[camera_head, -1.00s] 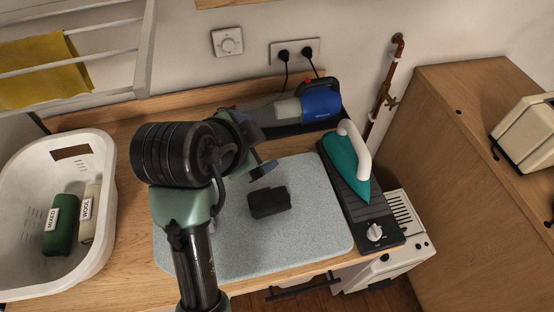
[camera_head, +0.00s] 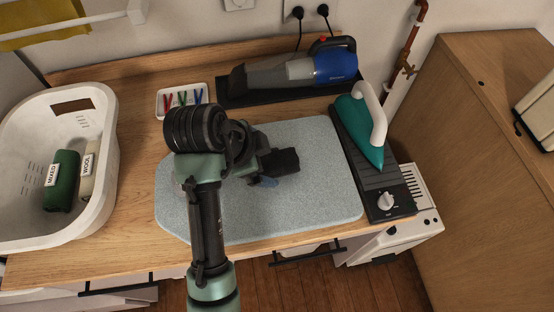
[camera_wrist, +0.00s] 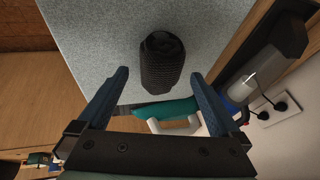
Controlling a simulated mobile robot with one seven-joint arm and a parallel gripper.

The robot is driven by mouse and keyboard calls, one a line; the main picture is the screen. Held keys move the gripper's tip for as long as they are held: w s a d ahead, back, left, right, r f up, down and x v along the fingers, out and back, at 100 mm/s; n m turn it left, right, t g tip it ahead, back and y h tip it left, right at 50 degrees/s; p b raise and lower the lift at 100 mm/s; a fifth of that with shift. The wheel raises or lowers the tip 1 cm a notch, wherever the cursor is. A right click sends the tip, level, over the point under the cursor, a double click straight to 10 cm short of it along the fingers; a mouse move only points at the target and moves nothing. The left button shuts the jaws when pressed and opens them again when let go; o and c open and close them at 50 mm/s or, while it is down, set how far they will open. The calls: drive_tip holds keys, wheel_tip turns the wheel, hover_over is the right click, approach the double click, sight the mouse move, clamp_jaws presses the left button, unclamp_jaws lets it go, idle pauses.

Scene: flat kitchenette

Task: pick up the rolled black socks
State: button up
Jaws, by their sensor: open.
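The rolled black socks (camera_head: 286,161) lie on the grey speckled pad on the worktop. In the wrist view the ribbed dark roll (camera_wrist: 161,62) sits at the top middle, just beyond and between the two fingertips. My gripper (camera_head: 268,164) is at the left side of the socks in the head view, partly hidden by my own wrist. In the wrist view my gripper (camera_wrist: 159,77) is open, with its blue fingers spread wider than the roll. I cannot tell whether a finger touches it.
The pad (camera_head: 320,195) is otherwise bare. A teal iron (camera_head: 358,130) on its dark base stands right; a blue handheld vacuum (camera_head: 332,65) lies behind. A tray of coloured pegs (camera_head: 182,99) is at the back left. A white basket (camera_head: 28,215) holds green and beige rolls.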

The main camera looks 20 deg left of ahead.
sight(269, 160)
drive_tip(key=x, duration=0.4)
drive_tip(key=shift+w+f+p, duration=0.25)
drive_tip(key=shift+p, duration=0.1)
drive_tip(key=shift+c, duration=0.2)
drive_tip(key=c, duration=1.1)
